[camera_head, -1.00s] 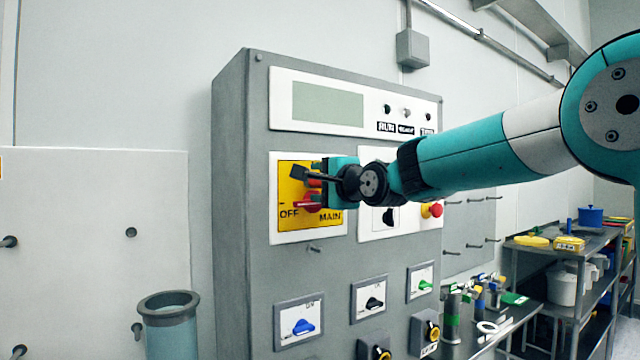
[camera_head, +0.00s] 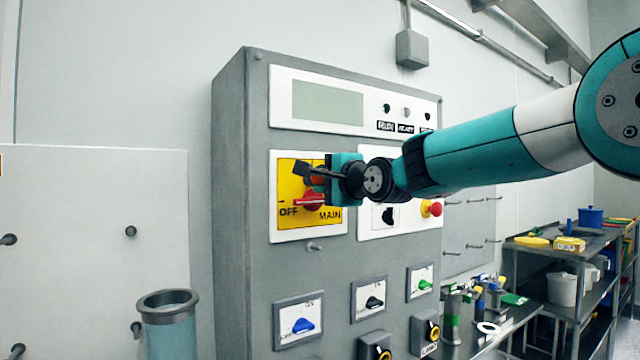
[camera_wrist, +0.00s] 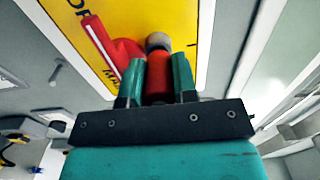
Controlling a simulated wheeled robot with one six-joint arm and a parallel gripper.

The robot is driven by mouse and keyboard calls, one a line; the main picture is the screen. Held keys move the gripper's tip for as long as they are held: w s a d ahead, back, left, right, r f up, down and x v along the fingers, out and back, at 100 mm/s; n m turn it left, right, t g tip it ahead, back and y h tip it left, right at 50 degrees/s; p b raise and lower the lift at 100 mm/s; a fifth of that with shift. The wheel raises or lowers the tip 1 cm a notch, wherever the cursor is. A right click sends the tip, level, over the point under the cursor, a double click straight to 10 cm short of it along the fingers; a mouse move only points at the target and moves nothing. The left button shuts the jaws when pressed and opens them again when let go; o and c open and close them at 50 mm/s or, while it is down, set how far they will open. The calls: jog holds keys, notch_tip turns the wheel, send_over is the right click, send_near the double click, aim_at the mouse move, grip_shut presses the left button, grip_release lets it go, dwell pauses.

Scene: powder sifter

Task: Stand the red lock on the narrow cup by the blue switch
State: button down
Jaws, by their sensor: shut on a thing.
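My gripper (camera_head: 328,178) is in front of the yellow main-switch plate (camera_head: 290,180) on the grey cabinet. In the wrist view, its two teal fingers (camera_wrist: 159,80) are shut on the red lock (camera_wrist: 158,77), a red cylinder with a grey end close to the plate. I cannot tell whether the lock is hooked to the switch. The red switch handle (camera_wrist: 112,42) is beside it; it also shows in the head view (camera_head: 312,201). The blue switch (camera_head: 300,326) is low on the cabinet. I cannot make out a narrow cup beside it.
A small peg (camera_head: 314,247) sticks out below the yellow plate. Black and green switches, a red push button (camera_head: 433,208) and black-yellow fixtures (camera_head: 377,350) are to the right. A rimmed grey-blue cylinder (camera_head: 168,302) stands left of the cabinet. A cluttered shelf is at far right.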

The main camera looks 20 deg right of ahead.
jog(key=shift+b+v, duration=1.55)
jog(key=shift+v, duration=0.95)
